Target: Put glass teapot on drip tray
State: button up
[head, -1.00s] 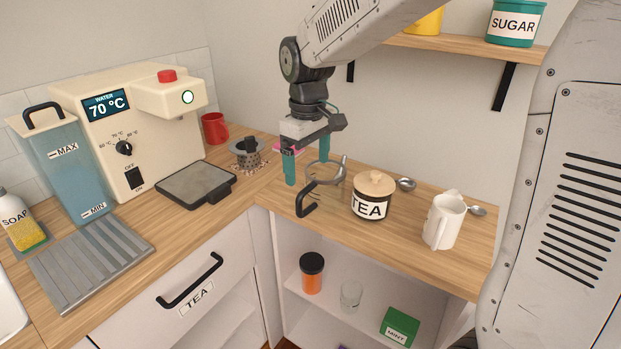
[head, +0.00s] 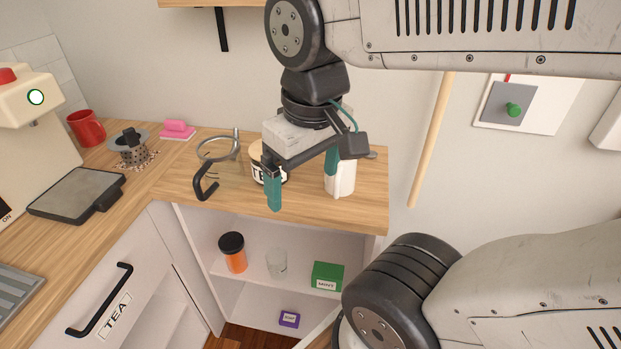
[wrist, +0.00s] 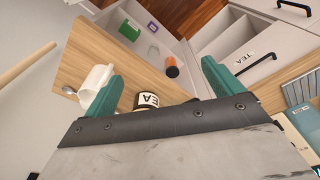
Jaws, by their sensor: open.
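The glass teapot (head: 222,168) stands upright on the wooden counter in the head view, its black handle toward me; I cannot make it out in the wrist view. My gripper (head: 302,185) is open and empty, to the right of the teapot and apart from it. Its teal fingers (wrist: 160,75) also show wide apart in the wrist view. A grey flat plate with a dark frame (head: 76,195) lies below the machine's spout. A ribbed metal tray (head: 14,292) is cut off at the left edge. I cannot tell which is the drip tray.
The TEA jar (head: 256,160) and white pitcher (head: 343,183) stand right of the teapot, partly hidden by my gripper. A strainer (head: 132,150), pink sponge (head: 177,130) and red mug (head: 87,128) are to the left. The counter ends above an open shelf.

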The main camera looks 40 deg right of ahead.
aim_at(75, 191)
jog(key=k, duration=0.5)
jog(key=u, duration=2.1)
jog(key=i, duration=1.05)
jog(key=z, duration=1.65)
